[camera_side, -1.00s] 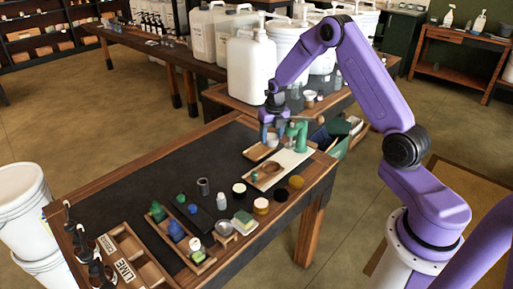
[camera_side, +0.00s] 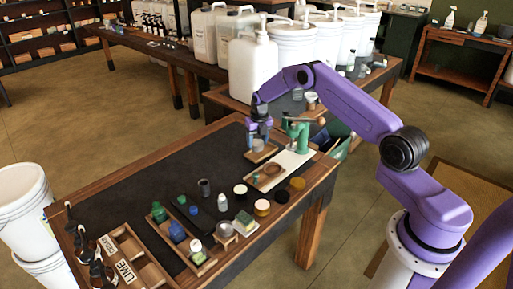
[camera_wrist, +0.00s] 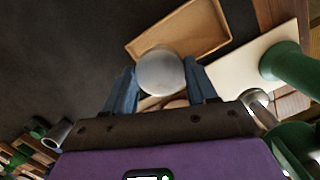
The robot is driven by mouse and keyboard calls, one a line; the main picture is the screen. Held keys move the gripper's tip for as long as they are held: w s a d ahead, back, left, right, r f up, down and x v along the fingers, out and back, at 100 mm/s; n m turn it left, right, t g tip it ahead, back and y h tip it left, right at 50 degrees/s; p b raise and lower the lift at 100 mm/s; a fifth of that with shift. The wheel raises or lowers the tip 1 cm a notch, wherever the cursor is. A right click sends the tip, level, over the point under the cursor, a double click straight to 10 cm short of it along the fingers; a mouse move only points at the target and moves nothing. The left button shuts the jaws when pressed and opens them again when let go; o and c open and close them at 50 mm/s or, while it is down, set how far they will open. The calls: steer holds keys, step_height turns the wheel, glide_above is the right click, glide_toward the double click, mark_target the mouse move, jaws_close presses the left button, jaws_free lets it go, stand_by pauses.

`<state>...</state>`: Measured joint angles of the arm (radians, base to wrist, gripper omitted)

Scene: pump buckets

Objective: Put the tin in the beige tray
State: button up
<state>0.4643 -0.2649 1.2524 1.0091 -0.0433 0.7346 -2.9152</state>
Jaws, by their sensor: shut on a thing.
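My gripper (camera_side: 258,138) is shut on a round silver-grey tin (camera_wrist: 160,71), whose flat top shows between the blue fingers in the wrist view. The tin also shows below the fingers in the side view (camera_side: 258,145). The beige tray (camera_wrist: 222,45) is a shallow rectangular tray, empty where I see it. In the side view the tray (camera_side: 252,158) lies under the tin at the table's far end. In the wrist view the tin overlaps the tray's near edge. I cannot tell how high the tin is above it.
A white board with a green lever press (camera_side: 298,130) stands right of the tray. A tray with a round brown dish (camera_side: 268,176) lies in front. Several jars, bottles and a dark grey cylinder (camera_side: 204,187) stand nearer. The dark mat (camera_side: 170,165) is clear to the left.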

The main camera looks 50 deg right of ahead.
mark_target(257, 142)
steer(key=shift+w+d+f, duration=0.1)
steer(key=shift+w+f, duration=0.15)
steer(key=shift+f, duration=1.65)
steer(key=shift+f, duration=0.15)
steer(key=o, duration=1.1)
steer(key=shift+c, duration=0.2)
